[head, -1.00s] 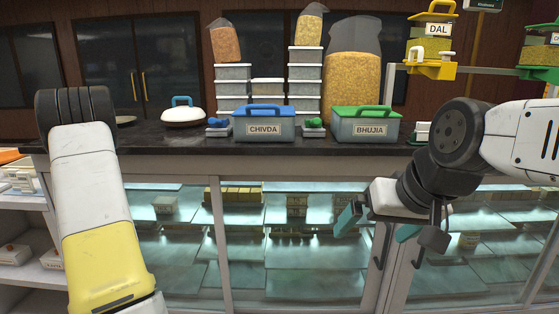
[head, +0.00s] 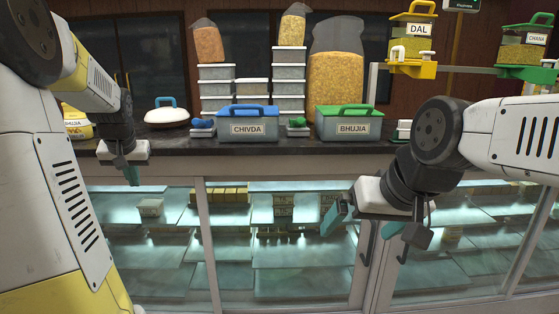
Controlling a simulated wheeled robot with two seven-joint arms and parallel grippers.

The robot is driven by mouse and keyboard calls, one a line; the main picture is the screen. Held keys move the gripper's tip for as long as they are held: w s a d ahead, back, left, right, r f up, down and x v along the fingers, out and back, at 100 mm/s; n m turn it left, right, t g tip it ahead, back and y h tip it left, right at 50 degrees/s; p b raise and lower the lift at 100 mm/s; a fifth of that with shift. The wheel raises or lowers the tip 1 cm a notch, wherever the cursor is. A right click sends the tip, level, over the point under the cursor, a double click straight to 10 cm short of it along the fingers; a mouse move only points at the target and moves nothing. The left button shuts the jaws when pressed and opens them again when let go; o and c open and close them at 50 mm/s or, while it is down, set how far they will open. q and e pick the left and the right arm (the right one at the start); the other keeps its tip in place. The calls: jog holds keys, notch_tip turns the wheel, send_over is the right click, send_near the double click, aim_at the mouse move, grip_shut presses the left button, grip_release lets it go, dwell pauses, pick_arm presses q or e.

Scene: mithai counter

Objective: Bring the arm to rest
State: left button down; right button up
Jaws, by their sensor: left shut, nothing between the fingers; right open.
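My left arm comes in from the left and bends over the counter's front edge. My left gripper (head: 132,172) hangs pointing down in front of the counter, its teal fingers shut and empty. My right gripper (head: 362,225) is at the right, in front of the glass display case. Its teal fingers are apart with nothing between them. Both grippers are clear of the boxes on the counter.
The dark counter (head: 180,144) bears a CHIVDA box (head: 248,130) with a blue lid, a BHUJIA box (head: 352,131) with a green lid, stacked tubs (head: 288,77) and a white lid (head: 167,116) with a blue handle. A DAL box (head: 418,42) stands on a yellow holder at upper right. Glass doors with handles lie below.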

pick_arm(q)
jog(key=s+d+r+m+h, duration=0.1)
jog(key=s+d+m+h, duration=0.2)
jog(key=s+d, duration=2)
jog(key=shift+d+t+h, duration=0.4)
jog(key=shift+d+h, duration=0.5)
jog(key=shift+d, duration=0.3)
jog(key=shift+r, duration=0.1)
